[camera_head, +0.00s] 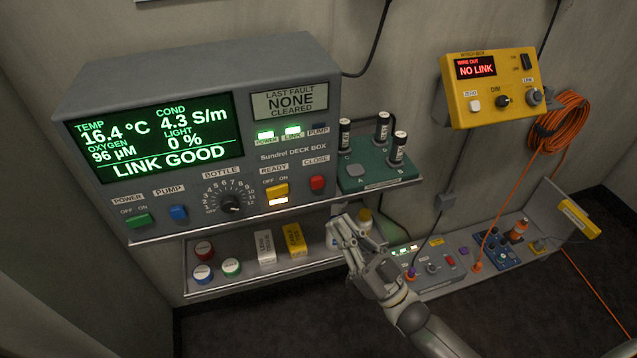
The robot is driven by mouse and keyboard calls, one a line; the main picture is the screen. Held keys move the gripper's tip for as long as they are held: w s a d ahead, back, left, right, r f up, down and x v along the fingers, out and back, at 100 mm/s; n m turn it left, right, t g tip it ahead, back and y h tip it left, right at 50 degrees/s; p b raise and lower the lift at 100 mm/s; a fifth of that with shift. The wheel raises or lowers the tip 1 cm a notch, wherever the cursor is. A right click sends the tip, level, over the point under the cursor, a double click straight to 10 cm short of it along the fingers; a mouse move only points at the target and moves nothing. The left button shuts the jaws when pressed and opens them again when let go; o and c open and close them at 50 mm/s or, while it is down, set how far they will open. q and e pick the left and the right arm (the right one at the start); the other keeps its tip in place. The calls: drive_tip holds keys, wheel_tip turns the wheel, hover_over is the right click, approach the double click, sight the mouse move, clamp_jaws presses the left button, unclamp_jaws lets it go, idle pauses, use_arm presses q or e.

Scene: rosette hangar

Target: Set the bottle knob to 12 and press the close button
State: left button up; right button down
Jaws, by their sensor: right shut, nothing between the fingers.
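The grey Sundrel deck box (160,197) stands on a shelf at the left. Its black bottle knob (231,203) sits in a numbered dial; the knob's mark is too small to read for certain. The red close button (317,184) is at the panel's right, under the word CLOSE. My right gripper (348,232) is shut and empty. It appears below and to the right of the close button, apart from it, in front of the lower shelf. My left gripper is not in view.
The box screen (155,137) reads LINK GOOD. A green block (377,172) with black vials stands right of the box. The lower shelf (215,286) holds caps and small boxes. A yellow wire-out box (490,88) reads NO LINK. Orange cable (556,125) hangs at right.

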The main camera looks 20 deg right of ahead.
sight(317, 183)
drive_tip(key=w+b, duration=0.3)
drive_tip(key=w, duration=0.5)
drive_tip(key=shift+w+a, duration=0.15)
drive_tip(key=shift+w, duration=0.25)
drive_tip(key=shift+w+b, duration=0.1)
drive_tip(key=shift+b, duration=0.25)
idle(0.8)
drive_tip(key=shift+w, duration=0.3)
drive_tip(key=shift+w+b, duration=0.4)
drive_tip(key=shift+w, duration=0.05)
idle(0.6)
drive_tip(key=shift+s, duration=0.2)
drive_tip(key=shift+s+p, duration=0.45)
drive_tip(key=shift+s, duration=0.25)
